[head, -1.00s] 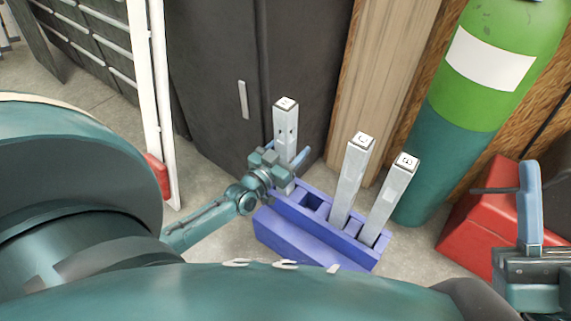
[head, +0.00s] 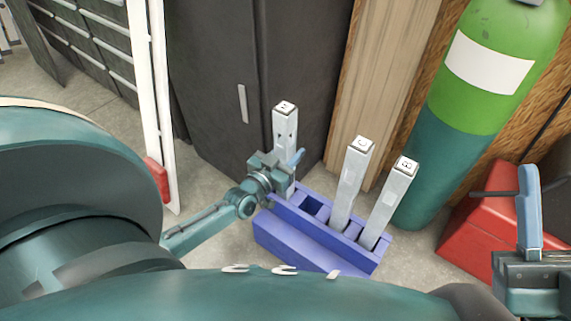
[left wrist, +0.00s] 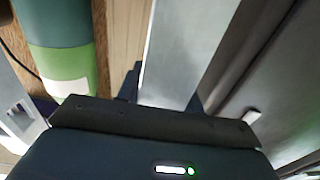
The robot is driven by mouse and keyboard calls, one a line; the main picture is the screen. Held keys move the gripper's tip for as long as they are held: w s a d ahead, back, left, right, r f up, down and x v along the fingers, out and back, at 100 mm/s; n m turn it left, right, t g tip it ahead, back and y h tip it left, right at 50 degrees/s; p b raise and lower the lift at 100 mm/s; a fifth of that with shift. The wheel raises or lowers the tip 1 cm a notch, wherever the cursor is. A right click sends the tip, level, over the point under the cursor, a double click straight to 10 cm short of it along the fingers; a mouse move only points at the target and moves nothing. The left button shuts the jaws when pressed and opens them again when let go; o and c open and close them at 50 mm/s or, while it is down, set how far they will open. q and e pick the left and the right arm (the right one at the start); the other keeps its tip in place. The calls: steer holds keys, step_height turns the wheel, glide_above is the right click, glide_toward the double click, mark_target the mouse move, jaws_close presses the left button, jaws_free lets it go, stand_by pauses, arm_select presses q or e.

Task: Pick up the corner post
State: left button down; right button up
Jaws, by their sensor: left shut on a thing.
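Three pale grey square corner posts stand upright in a blue slotted rack (head: 300,243) on the floor. My left gripper (head: 284,163) is shut on the leftmost corner post (head: 285,124), gripping it below its middle. My right gripper (head: 528,215) is at the right edge, partly cut off, away from the posts.
A dark cabinet (head: 215,80) stands close behind the gripped post. A green gas cylinder (head: 445,140) and a red box (head: 480,225) are to the right. A white upright frame (head: 149,90) is at left. One rack slot (head: 311,203) beside the gripped post is empty.

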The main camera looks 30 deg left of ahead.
mark_target(290, 129)
arm_select(q)
steer(key=shift+r, duration=0.15)
